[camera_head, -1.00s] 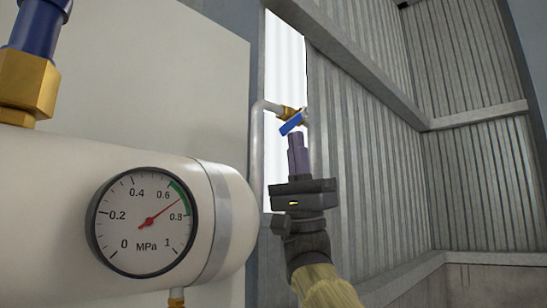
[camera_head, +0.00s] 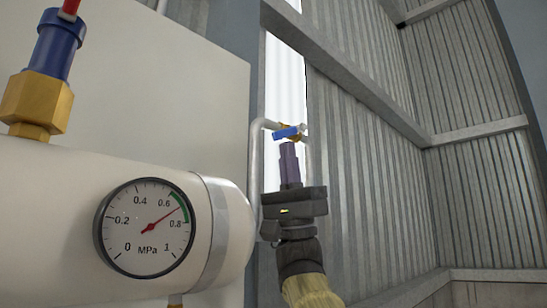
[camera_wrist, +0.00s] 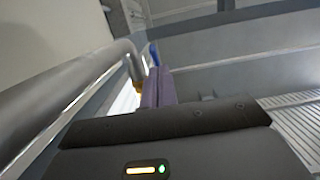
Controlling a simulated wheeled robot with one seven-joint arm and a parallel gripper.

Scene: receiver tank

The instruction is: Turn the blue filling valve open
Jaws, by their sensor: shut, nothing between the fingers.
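The blue filling valve handle (camera_head: 287,132) sits on a brass valve body (camera_head: 297,139) on a thin grey pipe, in front of the bright window strip. The handle lies nearly level, its left end slightly lower. My gripper (camera_head: 288,145) points up with its purple fingers shut and empty, the tips just below the handle. In the wrist view the blue handle (camera_wrist: 154,54) shows just beyond the fingertips (camera_wrist: 158,70). Whether the fingertips touch the handle I cannot tell.
A white tank (camera_head: 60,220) with a pressure gauge (camera_head: 147,228) fills the left; the needle is near 0.7 MPa. A larger blue and brass valve (camera_head: 50,70) with a red handle stands on it. The grey pipe (camera_wrist: 75,85) runs close left of my fingers. Corrugated walls stand at right.

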